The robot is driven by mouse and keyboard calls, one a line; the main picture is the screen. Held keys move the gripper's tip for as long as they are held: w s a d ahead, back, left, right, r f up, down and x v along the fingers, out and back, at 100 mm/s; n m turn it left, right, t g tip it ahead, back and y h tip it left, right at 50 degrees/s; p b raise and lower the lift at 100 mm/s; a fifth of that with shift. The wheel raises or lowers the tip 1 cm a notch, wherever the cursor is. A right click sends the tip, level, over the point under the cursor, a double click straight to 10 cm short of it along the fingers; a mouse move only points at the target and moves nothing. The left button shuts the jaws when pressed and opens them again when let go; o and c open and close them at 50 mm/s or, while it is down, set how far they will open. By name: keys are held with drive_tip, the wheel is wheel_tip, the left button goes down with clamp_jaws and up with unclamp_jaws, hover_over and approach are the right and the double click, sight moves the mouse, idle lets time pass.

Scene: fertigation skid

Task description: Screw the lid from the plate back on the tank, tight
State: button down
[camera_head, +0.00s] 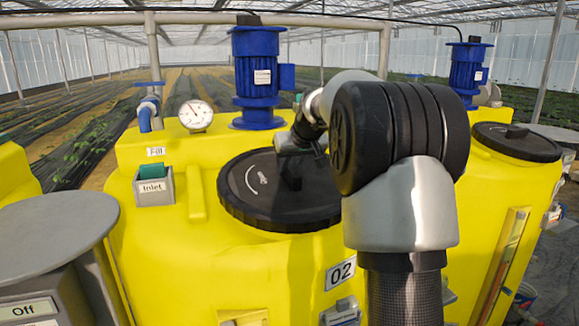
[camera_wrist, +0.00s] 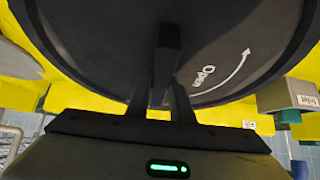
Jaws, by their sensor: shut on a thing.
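The black round lid (camera_head: 265,205) lies over the opening on top of the yellow tank marked 02 (camera_head: 150,245). It looks about level; its thread is hidden. A white curved arrow marks its top, and the wrist view shows "Open" beside that arrow on the lid (camera_wrist: 235,85). My gripper (camera_head: 291,160) reaches down to the lid's raised bar handle. In the wrist view my gripper (camera_wrist: 165,85) is shut on the handle (camera_wrist: 167,45), one finger on each side. The round grey plate (camera_head: 50,235) at the left is bare.
A blue motor (camera_head: 256,80) and a pressure gauge (camera_head: 195,116) stand behind the lid. An "Inlet" box (camera_head: 154,188) is left of it. Another yellow tank with a black lid (camera_head: 517,141) stands at the right. A grey box marked "Off" (camera_head: 30,305) is at lower left.

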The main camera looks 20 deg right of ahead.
drive_tip(key=shift+r, duration=0.25)
drive_tip(key=c, duration=1.5)
unclamp_jaws()
drive_tip(key=shift+o, duration=1)
drive_tip(key=shift+f, duration=0.35)
drive_tip(key=shift+o, duration=0.7)
drive_tip(key=shift+r, duration=0.1)
clamp_jaws()
